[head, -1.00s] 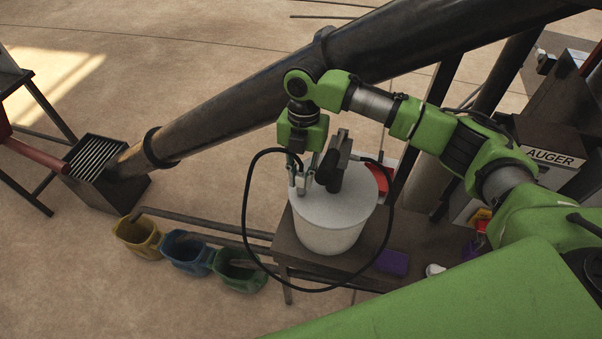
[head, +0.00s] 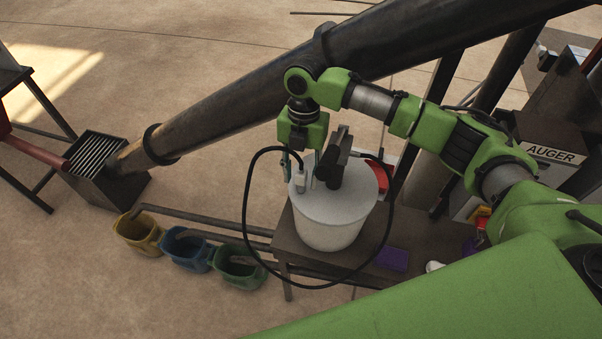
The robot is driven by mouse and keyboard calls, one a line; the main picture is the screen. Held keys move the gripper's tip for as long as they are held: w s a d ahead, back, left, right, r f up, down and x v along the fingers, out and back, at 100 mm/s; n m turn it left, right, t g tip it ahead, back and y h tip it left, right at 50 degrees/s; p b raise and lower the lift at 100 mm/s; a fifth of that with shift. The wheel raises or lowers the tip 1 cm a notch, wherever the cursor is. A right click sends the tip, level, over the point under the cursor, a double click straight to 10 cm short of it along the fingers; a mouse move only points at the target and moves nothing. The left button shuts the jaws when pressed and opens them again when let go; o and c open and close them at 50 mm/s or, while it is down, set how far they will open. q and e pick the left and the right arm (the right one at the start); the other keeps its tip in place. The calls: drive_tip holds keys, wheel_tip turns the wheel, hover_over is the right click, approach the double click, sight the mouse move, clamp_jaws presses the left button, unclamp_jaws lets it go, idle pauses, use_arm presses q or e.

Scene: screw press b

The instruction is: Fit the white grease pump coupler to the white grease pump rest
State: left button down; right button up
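The white grease pump is a white drum (head: 335,228) with a dark pump head (head: 337,158) on its lid, standing on a small dark table (head: 290,240). The white grease pump coupler (head: 300,182) is a small pale fitting on the end of a black hose (head: 244,215). It stands upright at the left of the lid, beside the pump head. The rest under it is too small to make out. My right gripper (head: 299,167) points down just above the coupler, its fingers spread to either side of it, apparently clear of it. My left gripper is not in view.
The hose loops out around the drum. A large dark auger tube (head: 240,100) slants behind my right arm. Yellow (head: 138,236), blue (head: 186,250) and green (head: 238,268) bins stand on the floor at left. A purple item (head: 392,259) lies on the table.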

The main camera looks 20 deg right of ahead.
wheel_tip(320, 180, up, 12)
drive_tip(key=w, duration=0.1)
drive_tip(key=shift+w+d+f, duration=0.15)
drive_tip(key=shift+w+d, duration=0.15)
drive_tip(key=shift+d, duration=0.15)
drive_tip(key=shift+f, duration=0.1)
